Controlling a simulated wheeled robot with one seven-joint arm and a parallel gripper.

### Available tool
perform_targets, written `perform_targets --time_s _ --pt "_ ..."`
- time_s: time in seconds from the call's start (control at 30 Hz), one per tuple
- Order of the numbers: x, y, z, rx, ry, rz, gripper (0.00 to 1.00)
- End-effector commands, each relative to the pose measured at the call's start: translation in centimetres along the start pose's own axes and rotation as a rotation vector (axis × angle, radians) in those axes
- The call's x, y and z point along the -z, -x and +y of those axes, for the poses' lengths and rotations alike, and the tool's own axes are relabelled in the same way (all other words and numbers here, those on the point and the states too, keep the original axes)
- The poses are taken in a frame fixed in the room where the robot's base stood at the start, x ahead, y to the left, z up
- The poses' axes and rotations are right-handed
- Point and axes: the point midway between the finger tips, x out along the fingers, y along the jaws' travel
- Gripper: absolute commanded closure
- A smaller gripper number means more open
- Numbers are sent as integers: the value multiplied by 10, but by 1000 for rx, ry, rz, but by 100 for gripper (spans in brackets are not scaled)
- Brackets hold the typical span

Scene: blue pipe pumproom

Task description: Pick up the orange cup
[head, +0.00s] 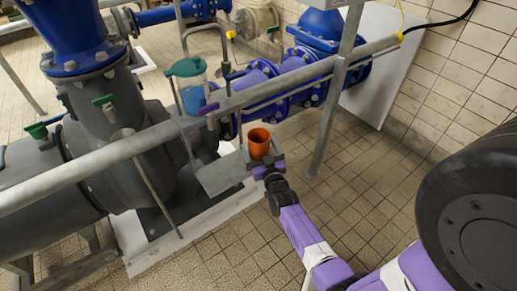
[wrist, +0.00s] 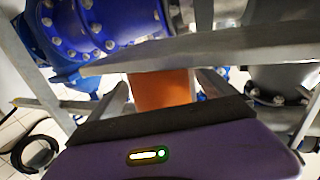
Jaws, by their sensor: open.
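The orange cup (head: 259,143) is upright at the right end of a small grey metal plate (head: 222,174) below the pipe rail. My gripper (head: 265,166) is right at the cup's near side in the head view. In the wrist view, the cup (wrist: 163,90) shows between my two open fingers, one on each side. Its top is hidden behind a grey bar, and its lower part behind my gripper body. I cannot tell whether a finger touches the cup.
A teal-lidded container (head: 190,85) stands behind the rail. Blue pipes (head: 258,85) and a grey pump (head: 125,160) lie beyond. Tiled floor at right is clear.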

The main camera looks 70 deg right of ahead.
Motion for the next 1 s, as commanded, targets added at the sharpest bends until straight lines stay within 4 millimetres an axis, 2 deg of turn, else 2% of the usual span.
perform_targets --time_s 0.3,0.63,1.0 --pt "0 -6 0 0 0 0 5" --pt "0 -6 0 0 0 0 70" --pt "6 -6 0 0 0 1 72"
